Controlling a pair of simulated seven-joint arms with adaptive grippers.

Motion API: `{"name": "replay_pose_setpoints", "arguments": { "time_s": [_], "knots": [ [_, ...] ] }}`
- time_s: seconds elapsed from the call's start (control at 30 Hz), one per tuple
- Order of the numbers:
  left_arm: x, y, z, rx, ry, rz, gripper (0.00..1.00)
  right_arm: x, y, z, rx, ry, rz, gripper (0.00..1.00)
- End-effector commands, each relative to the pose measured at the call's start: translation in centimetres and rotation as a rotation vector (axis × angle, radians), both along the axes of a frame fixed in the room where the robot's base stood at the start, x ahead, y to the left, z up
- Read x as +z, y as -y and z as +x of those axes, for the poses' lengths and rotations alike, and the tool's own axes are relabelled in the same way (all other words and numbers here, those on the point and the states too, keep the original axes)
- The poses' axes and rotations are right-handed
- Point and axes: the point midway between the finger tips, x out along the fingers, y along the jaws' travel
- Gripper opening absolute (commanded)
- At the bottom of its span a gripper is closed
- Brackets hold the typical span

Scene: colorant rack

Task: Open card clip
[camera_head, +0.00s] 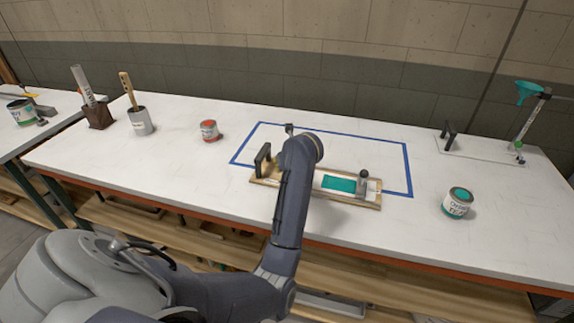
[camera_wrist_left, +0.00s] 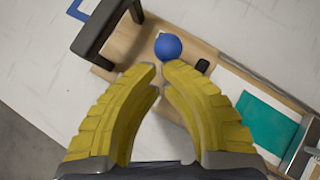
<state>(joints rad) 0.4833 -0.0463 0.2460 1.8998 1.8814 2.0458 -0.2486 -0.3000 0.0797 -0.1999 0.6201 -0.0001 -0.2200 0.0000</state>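A wooden board (camera_head: 263,181) lies on the white table. It carries a black handle (camera_head: 262,160) at its left end, a teal-marked white card (camera_head: 339,184) and a grey post-like fitting (camera_head: 362,184) at the right. In the left wrist view, the handle (camera_wrist_left: 103,30), the teal patch (camera_wrist_left: 265,120) and a round blue knob (camera_wrist_left: 168,46) show. The knob sits just beyond the fingertips of my left gripper (camera_wrist_left: 159,72), whose yellow fingers are slightly apart and hold nothing visible. My left arm hides the board's middle in the head view. Which part is the card clip is unclear. My right gripper is not in view.
A blue outline (camera_head: 407,165) surrounds part of the board. The table between is clear.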

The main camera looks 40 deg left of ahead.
Motion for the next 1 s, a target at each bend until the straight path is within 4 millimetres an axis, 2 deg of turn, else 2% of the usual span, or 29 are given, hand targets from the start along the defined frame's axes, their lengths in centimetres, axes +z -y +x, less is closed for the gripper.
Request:
{"name": "replay_pose_setpoints", "arguments": {
  "time_s": [1.0],
  "knots": [
    [-0.03, -0.51, -0.17, 0.000, 0.020, -0.061, 0.00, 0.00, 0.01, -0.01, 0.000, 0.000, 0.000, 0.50]
  ]
}}
